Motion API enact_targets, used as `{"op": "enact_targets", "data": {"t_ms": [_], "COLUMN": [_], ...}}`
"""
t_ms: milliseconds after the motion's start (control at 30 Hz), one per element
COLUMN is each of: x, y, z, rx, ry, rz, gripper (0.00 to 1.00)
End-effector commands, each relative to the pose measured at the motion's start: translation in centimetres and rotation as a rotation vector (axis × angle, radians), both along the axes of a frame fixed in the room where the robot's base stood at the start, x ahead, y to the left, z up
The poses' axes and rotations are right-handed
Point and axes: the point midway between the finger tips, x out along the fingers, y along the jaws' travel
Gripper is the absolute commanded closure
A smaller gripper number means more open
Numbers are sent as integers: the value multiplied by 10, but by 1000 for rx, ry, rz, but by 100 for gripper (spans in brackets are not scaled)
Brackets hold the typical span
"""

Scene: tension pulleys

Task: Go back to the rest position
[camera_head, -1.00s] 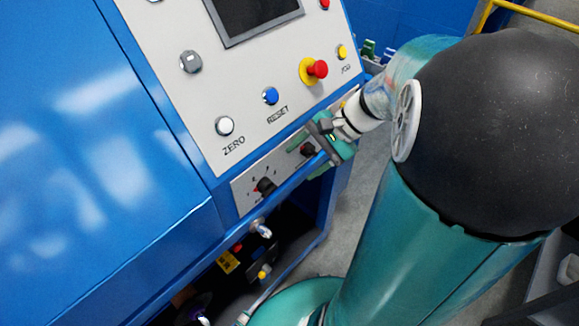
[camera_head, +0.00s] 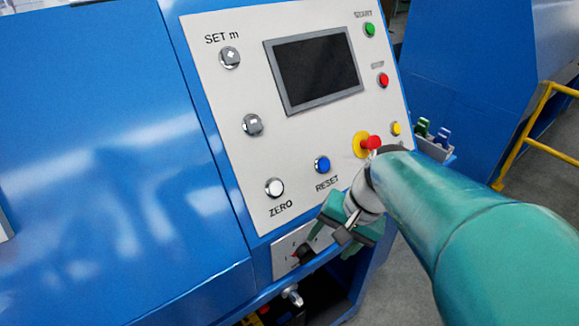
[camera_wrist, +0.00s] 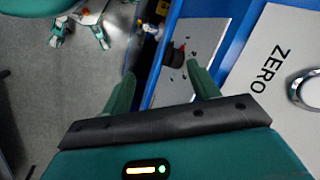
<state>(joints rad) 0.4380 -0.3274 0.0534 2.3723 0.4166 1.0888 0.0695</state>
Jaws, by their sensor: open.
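My gripper (camera_head: 345,224) is green and open in the head view, in front of the lower right part of the control panel. In the wrist view both green fingers of my gripper (camera_wrist: 165,88) stand apart with nothing between them. Beyond them is the lower panel (camera_wrist: 208,48) with a black and red rotary knob (camera_wrist: 174,55). That knob also shows in the head view (camera_head: 303,253), just left of the gripper. My arm (camera_head: 430,205) hides part of the panel's right edge.
The blue cabinet's white panel (camera_head: 235,95) carries a dark screen (camera_head: 313,70), a red emergency stop (camera_head: 370,144), a blue RESET button (camera_head: 322,164) and a white ZERO button (camera_head: 274,187). A yellow rail (camera_head: 530,140) stands right.

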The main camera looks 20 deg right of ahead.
Motion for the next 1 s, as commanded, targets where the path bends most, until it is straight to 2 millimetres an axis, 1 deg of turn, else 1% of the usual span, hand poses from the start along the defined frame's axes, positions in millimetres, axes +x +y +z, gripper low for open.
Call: {"op": "enact_targets", "data": {"t_ms": [167,267,367,533,700,800,1000], "x": [0,-2,-8,-23,-34,-36,-37], "y": [0,3,12,31,42,44,44], "z": [0,3,11,33,53,58,59], "rx": [0,-24,-99,-296,-450,-492,-502], "ry": [0,-14,-62,-210,-353,-397,-405], "rz": [0,26,106,321,489,533,545], "gripper": [40,40,40,40,40,40,40]}}
